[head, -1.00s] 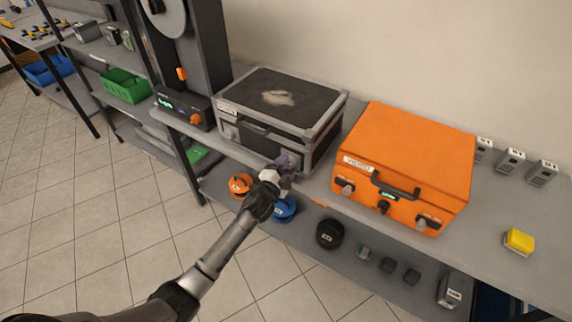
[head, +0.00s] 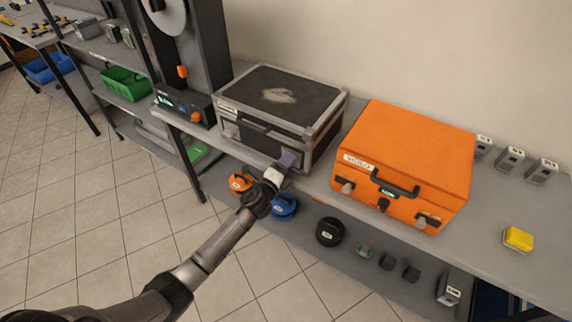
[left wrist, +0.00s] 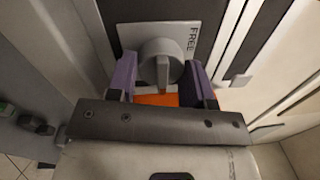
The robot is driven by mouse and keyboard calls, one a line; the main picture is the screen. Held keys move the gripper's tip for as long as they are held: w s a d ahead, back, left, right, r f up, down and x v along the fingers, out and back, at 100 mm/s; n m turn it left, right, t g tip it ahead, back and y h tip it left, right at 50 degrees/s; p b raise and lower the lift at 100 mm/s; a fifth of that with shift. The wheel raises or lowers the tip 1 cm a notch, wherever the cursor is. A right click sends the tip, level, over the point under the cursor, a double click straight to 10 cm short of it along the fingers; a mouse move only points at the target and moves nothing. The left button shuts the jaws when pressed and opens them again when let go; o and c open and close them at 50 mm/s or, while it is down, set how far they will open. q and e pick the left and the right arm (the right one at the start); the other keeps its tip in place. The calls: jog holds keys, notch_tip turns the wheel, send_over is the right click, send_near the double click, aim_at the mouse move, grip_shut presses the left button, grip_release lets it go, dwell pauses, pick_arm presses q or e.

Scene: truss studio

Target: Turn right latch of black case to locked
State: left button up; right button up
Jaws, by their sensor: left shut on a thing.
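The black case (head: 318,92) with grey metal edges stands closed on the bench in the head view. In the left wrist view, the right latch (left wrist: 163,61) is a round grey knob with a raised bar on a pale plate marked FREE. The bar stands about upright in that view. The fingers of my left gripper (left wrist: 161,82) are on both sides of the knob, shut on it. An orange patch shows below the knob. My right gripper is out of view.
An orange case (head: 410,155) with a black handle stands close on the right. A black machine (head: 195,60) stands on the left. A lower shelf holds orange and blue discs and a black disc (head: 330,232). A yellow block (head: 518,239) lies at far right.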

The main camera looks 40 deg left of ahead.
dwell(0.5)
pick_arm(q)
jog(key=o, duration=0.9)
jog(key=s, duration=0.4)
jog(key=s+d+p, duration=0.1)
jog(key=s, duration=0.4)
jog(key=s+f, duration=0.1)
jog(key=s, duration=0.3)
jog(key=shift+s+d+p, duration=0.3)
jog(key=shift+s+d, duration=0.05)
